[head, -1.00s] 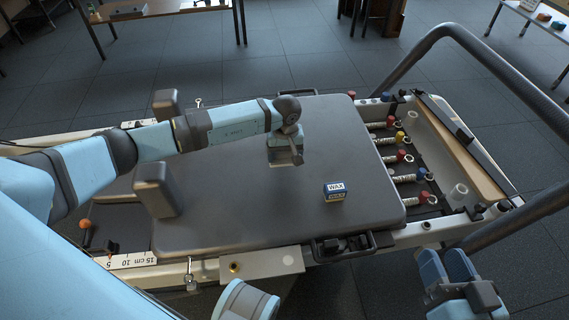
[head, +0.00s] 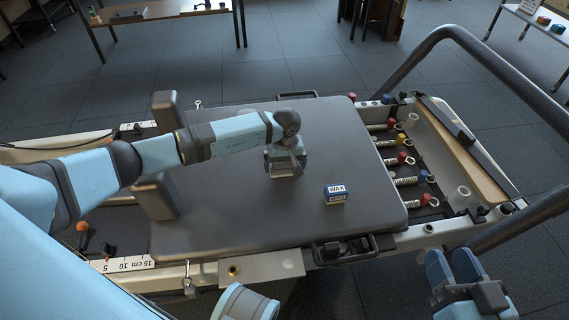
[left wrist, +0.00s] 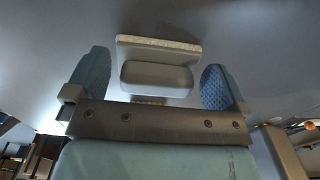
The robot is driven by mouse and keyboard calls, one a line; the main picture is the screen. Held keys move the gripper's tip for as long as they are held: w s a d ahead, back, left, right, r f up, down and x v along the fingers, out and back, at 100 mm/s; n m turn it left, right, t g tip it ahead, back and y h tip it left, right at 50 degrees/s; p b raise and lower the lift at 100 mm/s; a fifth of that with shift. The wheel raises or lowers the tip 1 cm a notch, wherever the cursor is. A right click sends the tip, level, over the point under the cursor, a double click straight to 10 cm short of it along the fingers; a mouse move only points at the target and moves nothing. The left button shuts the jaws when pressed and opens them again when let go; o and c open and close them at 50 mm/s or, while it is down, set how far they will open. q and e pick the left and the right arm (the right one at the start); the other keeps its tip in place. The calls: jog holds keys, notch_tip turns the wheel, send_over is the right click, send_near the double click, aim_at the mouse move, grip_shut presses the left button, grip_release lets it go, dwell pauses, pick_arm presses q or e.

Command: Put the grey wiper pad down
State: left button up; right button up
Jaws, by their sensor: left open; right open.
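The grey wiper pad (left wrist: 157,76) lies between the spread fingers of my left gripper (left wrist: 156,85) in the left wrist view. It has a rounded grey grip and a paler, speckled strip along its far side. Gaps show between the pad and both fingers. In the head view my left gripper (head: 286,172) is low over the dark padded carriage (head: 235,225), and it hides most of the pad. The pad appears to rest on the carriage. My right gripper (head: 468,272) is open and empty at the lower right, beyond the frame's near side.
A blue and white wax box (head: 335,194) stands on the carriage, right of my left gripper. Two shoulder rests (head: 156,196) rise at the carriage's left. Springs with coloured ends (head: 410,180) and a tubular bar (head: 500,75) are at the right. The near carriage surface is clear.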

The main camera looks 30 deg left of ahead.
aim_at(285, 170)
pick_arm(q)
notch_tip(285, 170, up, 5)
jog(key=shift+w+r+p, duration=0.1)
jog(key=shift+r+p, duration=0.05)
jog(key=shift+p, duration=0.9)
notch_tip(285, 170, up, 7)
jog(key=p, duration=0.2)
pick_arm(e)
jog(key=shift+m+t, duration=0.6)
jog(key=shift+t, duration=0.3)
jog(key=r, duration=0.5)
jog(key=shift+s, duration=0.25)
pick_arm(q)
jog(key=shift+d, duration=0.1)
